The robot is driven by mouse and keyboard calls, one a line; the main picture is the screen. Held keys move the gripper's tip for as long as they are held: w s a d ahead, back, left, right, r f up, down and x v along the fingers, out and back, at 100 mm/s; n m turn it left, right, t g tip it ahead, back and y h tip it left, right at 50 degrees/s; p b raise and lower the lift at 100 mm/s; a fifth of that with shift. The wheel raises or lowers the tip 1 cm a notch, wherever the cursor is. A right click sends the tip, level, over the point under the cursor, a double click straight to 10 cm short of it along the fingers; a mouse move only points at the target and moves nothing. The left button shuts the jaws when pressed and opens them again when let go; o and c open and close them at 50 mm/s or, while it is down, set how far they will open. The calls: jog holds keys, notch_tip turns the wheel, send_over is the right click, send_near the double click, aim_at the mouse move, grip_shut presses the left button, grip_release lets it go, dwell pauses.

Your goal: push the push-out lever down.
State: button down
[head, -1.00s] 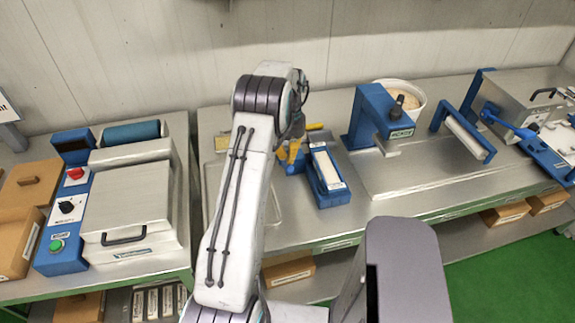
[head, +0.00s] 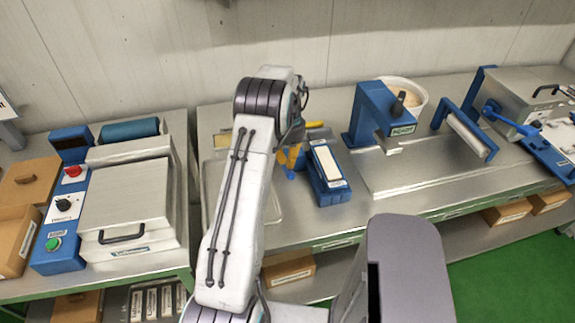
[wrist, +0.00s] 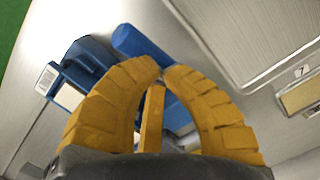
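The push-out unit is the blue block with a white top (head: 327,162), standing on the bench just right of my gripper. My yellow gripper (head: 290,158) is partly hidden behind my arm in the head view. In the wrist view my gripper's fingertips (wrist: 162,70) almost meet, and a narrow yellow bar stands between the fingers; I cannot tell what it is. A blue rounded bar (wrist: 140,44), seemingly the lever, lies just beyond the fingertips; whether they touch it is unclear. The blue unit (wrist: 75,75) also shows left of the fingers.
A blue press (head: 375,115) and a white tub (head: 408,92) stand to the right. A metal tray (head: 275,208) lies partly behind my arm. A lidded machine (head: 125,205) with buttons stands on the left bench. The bench front right of the blue unit is clear.

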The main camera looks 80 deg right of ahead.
notch_tip(320, 180, down, 2)
jog(key=shift+f+b, duration=0.2)
jog(key=shift+b, duration=0.35)
jog(key=shift+s+d+r+p, duration=0.1)
jog(key=shift+d+r+p, duration=0.4)
jog(key=shift+d+p, duration=0.5)
jog(key=shift+s+d+p, duration=0.1)
jog(key=shift+d+p, duration=0.45)
jog(key=shift+p, duration=0.1)
jog(key=shift+r, duration=0.15)
notch_tip(320, 180, up, 12)
jog(key=d, duration=0.1)
jog(key=shift+d, duration=0.1)
